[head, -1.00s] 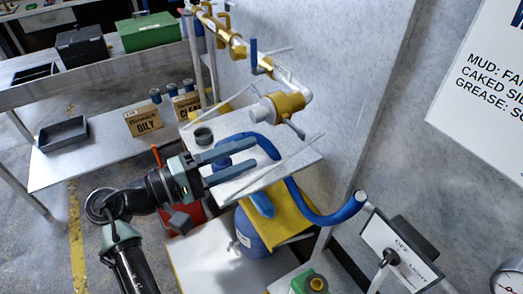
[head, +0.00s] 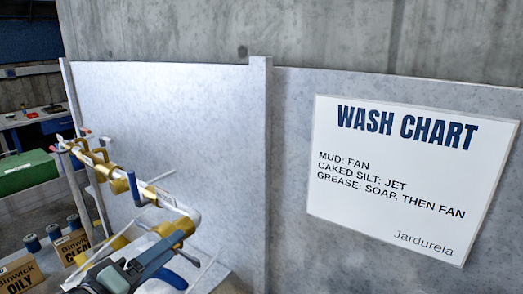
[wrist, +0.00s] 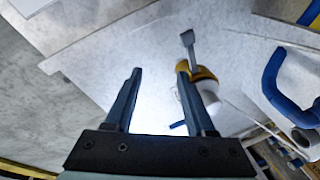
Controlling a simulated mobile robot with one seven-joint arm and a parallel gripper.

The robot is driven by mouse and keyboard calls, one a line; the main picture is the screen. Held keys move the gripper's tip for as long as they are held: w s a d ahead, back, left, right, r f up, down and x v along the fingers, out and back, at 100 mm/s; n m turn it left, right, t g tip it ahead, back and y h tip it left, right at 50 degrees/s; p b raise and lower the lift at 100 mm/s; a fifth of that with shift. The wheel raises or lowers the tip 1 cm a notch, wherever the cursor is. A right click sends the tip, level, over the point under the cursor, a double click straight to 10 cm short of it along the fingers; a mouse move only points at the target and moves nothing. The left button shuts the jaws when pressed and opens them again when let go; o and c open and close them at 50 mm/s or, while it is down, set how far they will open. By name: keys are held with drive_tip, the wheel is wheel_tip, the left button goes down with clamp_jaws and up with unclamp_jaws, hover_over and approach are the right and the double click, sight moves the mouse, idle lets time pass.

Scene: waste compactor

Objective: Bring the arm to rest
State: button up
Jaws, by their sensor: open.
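My gripper (head: 150,264) shows at the bottom left of the head view, partly cut off by the frame edge. Its blue-grey fingers lie near the yellow valve fitting (head: 176,232) on the pipe. In the wrist view my gripper (wrist: 158,72) has its two fingers spread apart, with nothing between them. A yellow and white pipe fitting (wrist: 203,80) with a grey lever shows just beyond the right finger; I cannot tell whether they touch. The rest of my arm is out of the head view.
A wash chart (head: 408,175) hangs on the pale wall panel at right. The pipe (head: 165,197) with yellow valves runs along the left. A green box (head: 27,172) and cartons marked OILY (head: 18,277) and CLEAN (head: 74,246) stand at far left.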

drive_tip(key=d+r+m+t+y, duration=0.2)
drive_tip(key=d+r+t, duration=0.15)
drive_tip(key=r, duration=0.55)
drive_tip(key=d+r+m+t+y, duration=0.25)
drive_tip(key=d+r, duration=0.25)
drive_tip(key=r, duration=0.4)
drive_tip(key=s+d+r+m+t, duration=0.2)
drive_tip(key=s+d+r+t, duration=0.1)
drive_tip(key=s+r, duration=0.4)
drive_tip(key=s+d+r+m+t+y, duration=0.1)
drive_tip(key=s+d+r+t, duration=0.2)
drive_tip(key=r, duration=0.6)
drive_tip(key=s+d, duration=0.2)
drive_tip(key=s, duration=0.1)
drive_tip(key=shift+s+r+m, duration=0.15)
drive_tip(key=shift+s+m, duration=0.2)
